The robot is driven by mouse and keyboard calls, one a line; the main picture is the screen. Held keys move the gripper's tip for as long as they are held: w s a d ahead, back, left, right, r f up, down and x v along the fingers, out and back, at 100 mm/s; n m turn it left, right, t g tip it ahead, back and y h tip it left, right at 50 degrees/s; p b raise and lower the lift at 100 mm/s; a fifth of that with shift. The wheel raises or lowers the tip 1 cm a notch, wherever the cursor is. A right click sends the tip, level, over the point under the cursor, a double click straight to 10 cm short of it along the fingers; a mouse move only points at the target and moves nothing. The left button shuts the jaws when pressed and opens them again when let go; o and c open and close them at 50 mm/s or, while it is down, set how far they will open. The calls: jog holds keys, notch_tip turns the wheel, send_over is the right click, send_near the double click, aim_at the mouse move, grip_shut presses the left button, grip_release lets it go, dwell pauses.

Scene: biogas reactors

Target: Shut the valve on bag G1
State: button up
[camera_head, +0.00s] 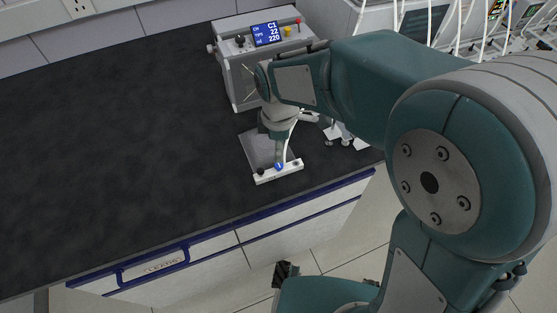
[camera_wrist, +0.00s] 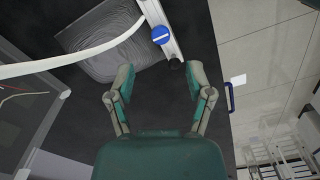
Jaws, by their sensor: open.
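A flat grey translucent bag (camera_head: 258,146) lies on the dark bench near its front edge; it also shows in the wrist view (camera_wrist: 95,40). I cannot read a G1 label on it. Along one edge runs a white bar (camera_head: 265,178) with a dark knob at each end. A round blue valve (camera_head: 279,166) sits on this bar. In the head view my arm partly hides the bag.
A grey device (camera_head: 265,62) with a lit blue display stands behind the bag. A white hose (camera_wrist: 60,62) crosses the wrist view over the bag. The bench's left side is clear. The blue-railed front edge (camera_head: 230,232) is close, with tiled floor beyond.

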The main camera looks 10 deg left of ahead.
aim_at(279, 164)
notch_tip(279, 164, down, 7)
jog(key=shift+r, duration=0.1)
jog(key=shift+c, duration=0.3)
grip_shut()
